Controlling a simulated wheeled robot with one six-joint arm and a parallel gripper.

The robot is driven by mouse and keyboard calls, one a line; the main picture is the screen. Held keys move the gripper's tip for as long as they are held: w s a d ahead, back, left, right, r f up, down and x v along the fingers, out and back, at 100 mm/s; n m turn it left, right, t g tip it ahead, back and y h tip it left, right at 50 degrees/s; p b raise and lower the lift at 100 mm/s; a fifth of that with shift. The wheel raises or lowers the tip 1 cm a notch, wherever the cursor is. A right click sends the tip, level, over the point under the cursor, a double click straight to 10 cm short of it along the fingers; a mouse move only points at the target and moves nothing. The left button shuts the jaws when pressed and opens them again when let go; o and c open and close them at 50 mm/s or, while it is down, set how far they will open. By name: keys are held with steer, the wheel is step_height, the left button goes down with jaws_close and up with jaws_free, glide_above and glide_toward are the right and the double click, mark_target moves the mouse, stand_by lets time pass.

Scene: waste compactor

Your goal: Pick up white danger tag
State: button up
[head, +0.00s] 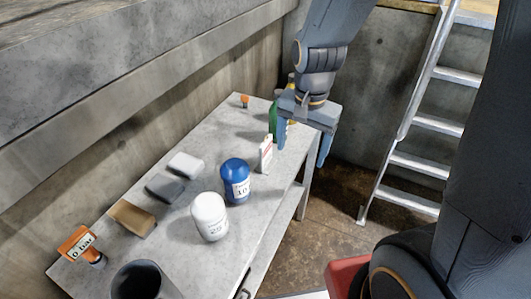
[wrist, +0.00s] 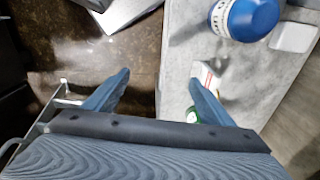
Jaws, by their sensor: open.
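The white danger tag (head: 266,156) stands upright on the grey table near its right edge and shows some red on it. It also shows in the wrist view (wrist: 207,73), partly hidden by the right-hand finger. My gripper (head: 302,151) is open and empty above the table's right edge. In the head view, its left finger is just right of the tag and its other finger hangs past the edge over the floor. In the wrist view, the tag is beside the right-hand finger of my gripper (wrist: 159,78), not between the fingers.
A blue tub (head: 235,180) and a white tub (head: 209,216) stand left of the tag. A green bottle (head: 272,118) stands close behind it, by the gripper. An orange-topped gauge (head: 78,244), sponge-like blocks (head: 132,217) and a dark cup (head: 140,281) are further left. A ladder (head: 413,125) stands right.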

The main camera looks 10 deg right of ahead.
mark_target(265, 157)
steer(key=w+a+m+p, duration=0.2)
steer(key=w+a+m, duration=0.5)
steer(key=m, duration=0.4)
steer(key=shift+w+a+f+m+g, duration=0.15)
steer(key=shift+w+f+m, duration=0.3)
steer(key=shift+f+m, duration=1.1)
steer(key=shift+w+a+f+m+g, duration=0.1)
steer(key=shift+w+f+m, duration=0.4)
steer(key=shift+f, duration=2)
steer(key=shift+w+a+f+m+g, duration=0.15)
steer(key=shift+w+f+m, duration=0.3)
steer(key=shift+f+m, duration=1.1)
steer(key=shift+f+n, duration=0.5)
steer(key=c, duration=1.1)
